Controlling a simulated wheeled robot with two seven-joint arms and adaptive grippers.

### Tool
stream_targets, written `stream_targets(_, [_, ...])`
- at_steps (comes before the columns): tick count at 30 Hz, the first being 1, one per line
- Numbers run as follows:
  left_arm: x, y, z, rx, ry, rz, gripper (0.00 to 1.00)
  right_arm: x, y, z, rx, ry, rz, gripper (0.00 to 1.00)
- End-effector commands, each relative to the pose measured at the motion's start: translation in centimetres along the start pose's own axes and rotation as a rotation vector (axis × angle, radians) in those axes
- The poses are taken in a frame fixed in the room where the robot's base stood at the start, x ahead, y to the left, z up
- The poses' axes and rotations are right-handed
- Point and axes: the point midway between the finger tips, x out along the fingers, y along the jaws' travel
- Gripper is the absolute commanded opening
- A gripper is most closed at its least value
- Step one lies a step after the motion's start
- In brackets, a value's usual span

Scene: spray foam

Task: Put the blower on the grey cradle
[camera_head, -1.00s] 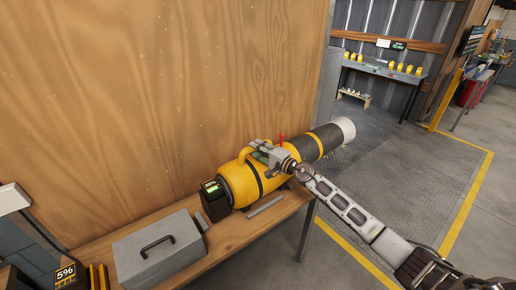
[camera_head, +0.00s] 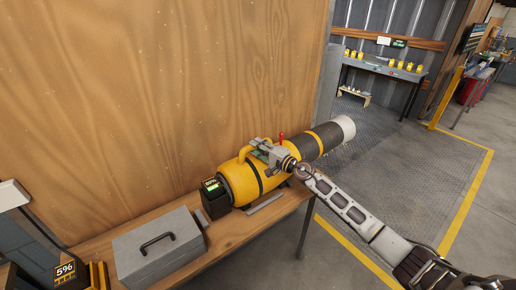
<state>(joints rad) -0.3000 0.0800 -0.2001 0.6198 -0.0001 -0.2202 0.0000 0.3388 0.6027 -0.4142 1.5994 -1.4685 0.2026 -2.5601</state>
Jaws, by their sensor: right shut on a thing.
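The blower (camera_head: 238,183) is a yellow and black body with a long dark nozzle and a pale tip, pointing up and right past the end of the wooden bench. My right gripper (camera_head: 268,155) is shut on the blower at its top, near the yellow handle. A grey strip (camera_head: 265,203), perhaps part of the grey cradle, shows on the bench just in front of the blower. The blower hides the rest, and I cannot tell whether the blower touches it. My left gripper is not in view.
A grey toolbox (camera_head: 158,249) stands on the wooden bench (camera_head: 228,236) left of the blower. A charger showing 5% (camera_head: 65,271) is at the lower left. A wooden wall (camera_head: 170,90) rises behind the bench. A far table (camera_head: 385,68) holds several yellow items.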

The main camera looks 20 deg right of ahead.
Motion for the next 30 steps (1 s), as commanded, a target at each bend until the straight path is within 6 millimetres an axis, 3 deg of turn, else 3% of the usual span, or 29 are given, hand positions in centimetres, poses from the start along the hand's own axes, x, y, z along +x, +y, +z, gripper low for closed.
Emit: stream_targets(30, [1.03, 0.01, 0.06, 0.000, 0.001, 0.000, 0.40, 0.07, 0.19, -0.09, -0.005, 0.002, -0.009, 0.00])
